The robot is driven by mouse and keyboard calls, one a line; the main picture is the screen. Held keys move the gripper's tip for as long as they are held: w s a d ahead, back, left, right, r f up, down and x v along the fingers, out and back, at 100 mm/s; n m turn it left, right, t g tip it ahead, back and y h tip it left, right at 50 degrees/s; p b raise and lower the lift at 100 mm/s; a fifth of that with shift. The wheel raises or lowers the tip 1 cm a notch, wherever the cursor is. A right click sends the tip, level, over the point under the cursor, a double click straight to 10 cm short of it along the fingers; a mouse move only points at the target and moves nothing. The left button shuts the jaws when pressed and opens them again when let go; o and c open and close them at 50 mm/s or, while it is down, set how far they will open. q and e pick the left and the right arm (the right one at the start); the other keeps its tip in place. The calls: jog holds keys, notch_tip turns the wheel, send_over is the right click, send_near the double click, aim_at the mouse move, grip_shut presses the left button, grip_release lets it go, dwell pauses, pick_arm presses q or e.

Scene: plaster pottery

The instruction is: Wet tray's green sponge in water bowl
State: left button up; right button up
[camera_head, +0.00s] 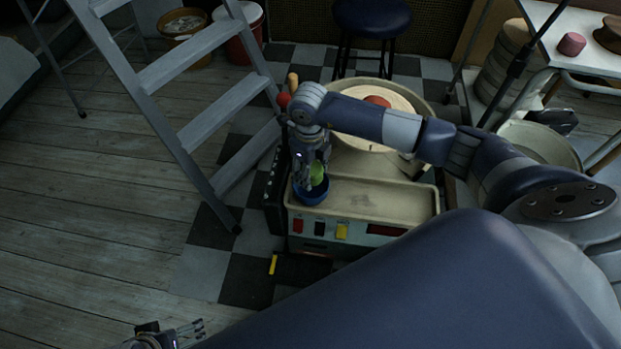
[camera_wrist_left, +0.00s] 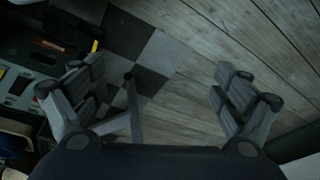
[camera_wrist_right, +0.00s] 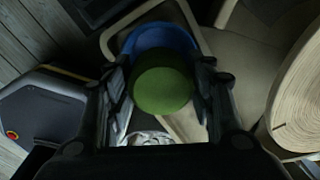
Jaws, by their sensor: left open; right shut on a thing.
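The green sponge (camera_head: 318,173) is held between the fingers of my right gripper (camera_head: 311,178), which points down over the blue water bowl (camera_head: 311,192). The bowl stands at the left end of the beige tray (camera_head: 385,200). In the right wrist view the round sponge (camera_wrist_right: 162,88) sits between both fingers, with the blue bowl rim (camera_wrist_right: 160,38) behind it. I cannot tell whether the sponge touches the water. My left gripper (camera_wrist_left: 160,85) is open and empty above the floor, far from the bowl; it also shows at the bottom of the head view (camera_head: 180,335).
The potter's wheel (camera_head: 372,115) with a red object (camera_head: 377,101) on it is behind the tray. A grey stepladder (camera_head: 200,100) stands to the left. A dark stool (camera_head: 371,18) is at the back.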

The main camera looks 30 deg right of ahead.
jog(key=shift+r, duration=0.1)
jog(key=shift+r+p, duration=0.7)
jog(key=shift+r, duration=0.1)
pick_arm(q)
notch_tip(320, 180, down, 11)
jog(key=p, duration=0.1)
jog(key=shift+s+g+p, duration=0.3)
jog(key=shift+s+p, duration=0.05)
jog(key=shift+s, duration=0.1)
pick_arm(e)
jog(key=shift+r, duration=1.1)
pick_arm(q)
jog(key=shift+r, duration=0.1)
